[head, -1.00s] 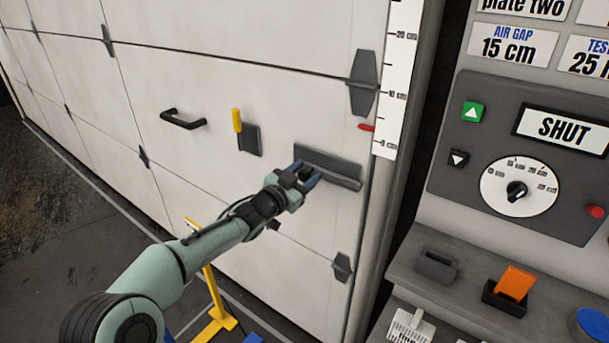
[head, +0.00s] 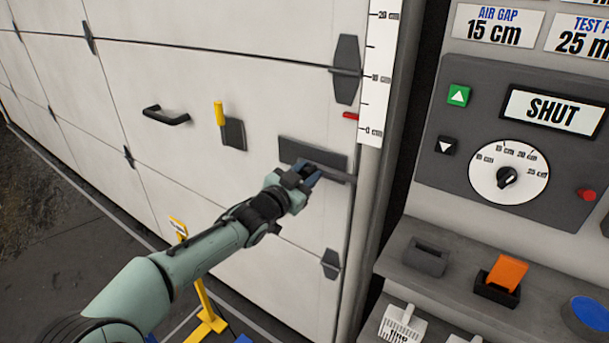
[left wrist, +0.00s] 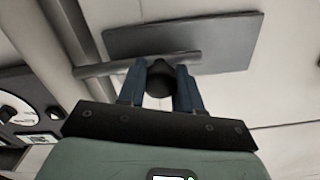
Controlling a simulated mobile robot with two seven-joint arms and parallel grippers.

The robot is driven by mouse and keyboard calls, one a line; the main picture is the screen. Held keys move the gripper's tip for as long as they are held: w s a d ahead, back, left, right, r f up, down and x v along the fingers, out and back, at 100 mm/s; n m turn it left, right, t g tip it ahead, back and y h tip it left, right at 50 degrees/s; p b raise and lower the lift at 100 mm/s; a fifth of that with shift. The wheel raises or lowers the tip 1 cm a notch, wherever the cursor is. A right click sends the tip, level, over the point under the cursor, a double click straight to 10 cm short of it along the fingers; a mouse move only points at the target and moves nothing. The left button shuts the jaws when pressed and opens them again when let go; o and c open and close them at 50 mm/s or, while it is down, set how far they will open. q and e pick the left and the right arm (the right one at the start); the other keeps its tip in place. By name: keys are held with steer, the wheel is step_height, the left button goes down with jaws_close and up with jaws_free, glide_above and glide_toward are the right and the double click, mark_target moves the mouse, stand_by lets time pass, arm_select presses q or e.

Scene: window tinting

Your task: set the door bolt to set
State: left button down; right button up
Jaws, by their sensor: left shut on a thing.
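The door bolt is a dark grey rod (head: 342,178) running along the lower part of a flat grey plate (head: 300,148) on the white sectional door. Its right end reaches slightly past the plate, towards the door's right edge. My left gripper (head: 312,178) is shut on the bolt's dark round knob (left wrist: 160,80), which shows between the blue fingers in the left wrist view. That view also shows the rod (left wrist: 110,68) extending left beyond the plate (left wrist: 215,38). The gripper hides part of the rod in the head view. My right gripper is not in view.
A black door handle (head: 165,116) and a yellow-handled lever (head: 220,113) are left of the bolt. A control panel reading SHUT (head: 550,110) stands right, above a grey shelf (head: 455,285) with an orange block (head: 507,272). A yellow stand (head: 206,318) is below my arm.

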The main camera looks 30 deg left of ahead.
arm_select(q)
steer(key=c, duration=0.8)
jaws_free()
steer(key=shift+d+r, duration=0.35)
steer(key=shift+d, duration=0.1)
steer(key=shift+o, duration=0.2)
steer(key=shift+f, duration=0.1)
steer(key=shift+a, duration=0.15)
steer(key=shift+s, duration=0.5)
steer(key=s, duration=0.3)
steer(key=s+p, duration=0.1)
steer(key=shift+s+a, duration=0.25)
steer(key=shift+s, duration=0.15)
steer(key=s+p, duration=0.1)
steer(key=s, duration=0.6)
steer(key=shift+s+a, duration=0.2)
steer(key=shift+s, duration=0.1)
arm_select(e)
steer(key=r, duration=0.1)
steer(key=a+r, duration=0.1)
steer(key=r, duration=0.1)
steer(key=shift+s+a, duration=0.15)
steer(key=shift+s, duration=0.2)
arm_select(q)
steer(key=shift+f, duration=0.1)
